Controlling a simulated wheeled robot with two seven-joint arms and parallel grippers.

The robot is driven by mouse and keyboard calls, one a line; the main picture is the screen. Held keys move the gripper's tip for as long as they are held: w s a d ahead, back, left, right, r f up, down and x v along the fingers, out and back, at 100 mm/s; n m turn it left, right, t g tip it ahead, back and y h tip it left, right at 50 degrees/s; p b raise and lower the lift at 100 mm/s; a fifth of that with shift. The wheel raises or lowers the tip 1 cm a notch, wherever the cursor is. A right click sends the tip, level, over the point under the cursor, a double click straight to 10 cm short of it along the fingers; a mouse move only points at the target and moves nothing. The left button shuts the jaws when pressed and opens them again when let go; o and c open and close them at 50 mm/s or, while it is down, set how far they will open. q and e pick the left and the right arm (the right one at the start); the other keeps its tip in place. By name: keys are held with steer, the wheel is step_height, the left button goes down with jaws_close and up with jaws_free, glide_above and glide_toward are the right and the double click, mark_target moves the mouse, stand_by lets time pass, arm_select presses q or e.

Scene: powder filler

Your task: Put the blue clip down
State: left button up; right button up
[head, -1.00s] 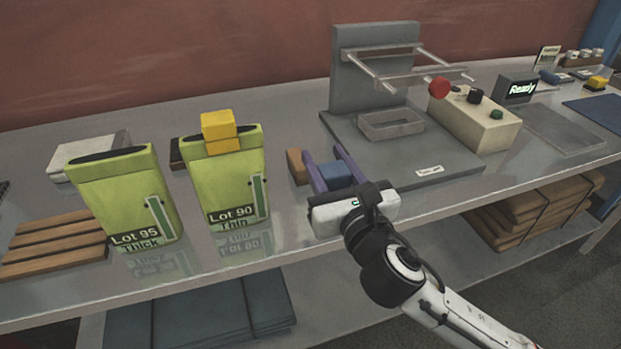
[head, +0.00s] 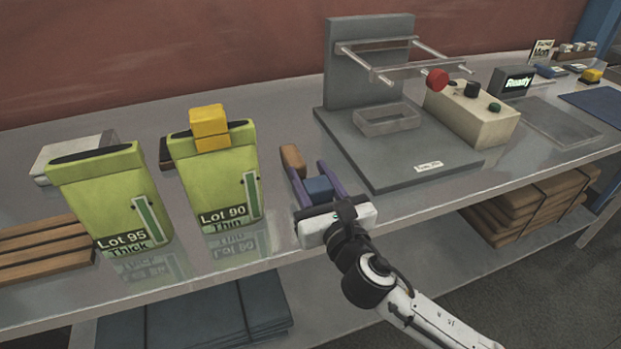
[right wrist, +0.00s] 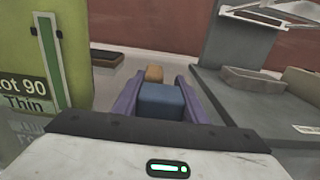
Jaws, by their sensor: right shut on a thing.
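The blue clip (head: 319,188) is between the purple fingers of my right gripper (head: 314,184), which is shut on it. In the right wrist view the blue clip (right wrist: 161,103) fills the space between the two purple fingers (right wrist: 160,97). The gripper is low over the front part of the table, right of the Lot 90 bag and left of the grey machine base. I cannot tell whether the clip touches the table. A yellow clip (head: 209,121) sits on top of the Lot 90 Thin bag (head: 216,178). My left gripper is out of view.
A brown block (head: 293,160) lies just beyond the fingers. The Lot 95 Thick bag (head: 108,198) stands at left, by wooden slats (head: 42,252). The machine base (head: 390,170) with a clear tray (head: 388,120) is close on the right. Bare table (head: 275,240) shows in front of the Lot 90 bag.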

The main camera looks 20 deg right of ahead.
mark_target(321, 196)
steer(key=shift+f+b, duration=0.3)
steer(key=shift+f, duration=0.25)
steer(key=o, duration=1)
steer(key=shift+r, duration=0.15)
steer(key=shift+r+p, duration=0.5)
steer(key=shift+r, duration=0.1)
steer(key=s, duration=0.5)
steer(key=s+b, duration=0.1)
steer(key=s, duration=0.5)
steer(key=shift+d+f, duration=0.15)
steer(key=shift+f, duration=0.05)
steer(key=shift+s+r, duration=0.1)
steer(key=shift+s, duration=0.4)
